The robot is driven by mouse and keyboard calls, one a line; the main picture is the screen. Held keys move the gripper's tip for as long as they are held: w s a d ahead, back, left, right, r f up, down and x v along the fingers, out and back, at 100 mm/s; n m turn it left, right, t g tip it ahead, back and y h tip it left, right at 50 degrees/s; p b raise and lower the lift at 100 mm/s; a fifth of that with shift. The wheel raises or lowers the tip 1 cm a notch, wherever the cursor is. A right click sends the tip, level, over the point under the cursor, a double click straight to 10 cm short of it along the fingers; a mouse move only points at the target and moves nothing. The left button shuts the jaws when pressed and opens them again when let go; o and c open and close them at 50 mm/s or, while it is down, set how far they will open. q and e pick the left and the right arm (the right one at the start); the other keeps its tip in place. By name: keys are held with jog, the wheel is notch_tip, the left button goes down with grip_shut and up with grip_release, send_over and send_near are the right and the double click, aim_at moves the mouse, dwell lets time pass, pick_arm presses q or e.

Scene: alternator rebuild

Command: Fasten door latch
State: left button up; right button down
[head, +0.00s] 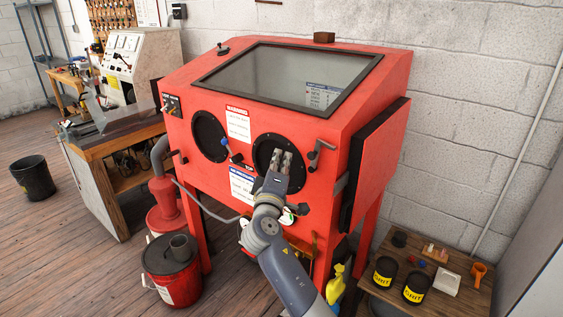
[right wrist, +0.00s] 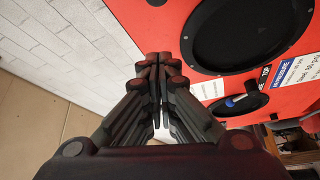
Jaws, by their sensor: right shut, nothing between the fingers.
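The red blasting cabinet (head: 325,138) stands in the middle of the head view. My right gripper (head: 283,158) is shut and empty, in front of the right glove port (head: 262,160) and left of that handle. In the right wrist view the closed fingertips (right wrist: 158,60) are beside the port (right wrist: 245,32); the handle is not visible there. My left gripper is out of view.
A small wooden table (head: 430,292) with two dark cans stands at the lower right. A yellow spray bottle (head: 336,284) is beneath the cabinet. A red bucket (head: 172,272) stands at the front left. A block wall (head: 462,120) is close behind the cabinet.

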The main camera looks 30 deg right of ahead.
jog(key=d+p, duration=0.1)
jog(key=d, duration=0.1)
jog(key=d+p, duration=0.1)
jog(key=w+d+p, duration=0.1)
jog(key=d+p, duration=0.1)
jog(key=shift+d+f, duration=0.25)
jog(key=shift+d, duration=0.05)
dwell(0.4)
